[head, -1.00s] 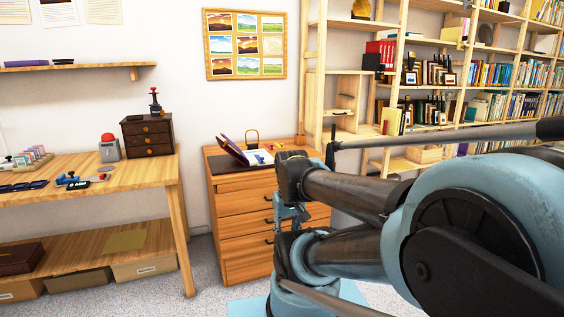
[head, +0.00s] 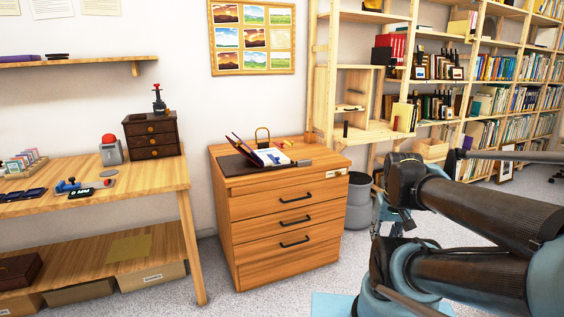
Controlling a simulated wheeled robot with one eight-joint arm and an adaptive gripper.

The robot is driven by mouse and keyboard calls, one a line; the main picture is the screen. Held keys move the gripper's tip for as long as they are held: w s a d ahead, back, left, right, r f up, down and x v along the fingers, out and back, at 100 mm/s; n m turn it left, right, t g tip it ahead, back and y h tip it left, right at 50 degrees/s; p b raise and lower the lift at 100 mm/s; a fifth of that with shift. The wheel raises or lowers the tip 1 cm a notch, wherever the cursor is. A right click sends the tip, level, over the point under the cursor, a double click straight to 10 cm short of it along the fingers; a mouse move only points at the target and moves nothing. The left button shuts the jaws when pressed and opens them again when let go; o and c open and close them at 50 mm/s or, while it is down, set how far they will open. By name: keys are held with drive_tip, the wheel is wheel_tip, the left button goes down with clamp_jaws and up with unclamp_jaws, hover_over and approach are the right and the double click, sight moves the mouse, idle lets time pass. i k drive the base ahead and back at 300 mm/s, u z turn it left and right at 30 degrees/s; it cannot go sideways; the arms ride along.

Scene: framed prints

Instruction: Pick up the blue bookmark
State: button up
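I cannot clearly make out a separate blue bookmark. An open book (head: 269,156) with a dark purple cover and white pages lies on a dark mat (head: 236,165) on top of the wooden drawer cabinet (head: 284,222). A small blue patch (head: 275,157) shows on its pages, too small to identify. My gripper (head: 397,224) hangs below the end of my arm, to the right of the cabinet and lower than its top. It is apart from the book. Its fingers are small and partly hidden by my arm, so their opening is unclear.
A wooden workbench (head: 120,192) with a small dark drawer chest (head: 152,136) stands at left. A brass-coloured padlock-like object (head: 262,137) stands behind the book. A grey bin (head: 359,203) is right of the cabinet. Bookshelves (head: 430,90) fill the right. Floor in front is clear.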

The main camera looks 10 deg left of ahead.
sight(273, 156)
drive_tip(key=z, duration=0.05)
drive_tip(key=i, duration=1)
drive_tip(key=u, duration=0.05)
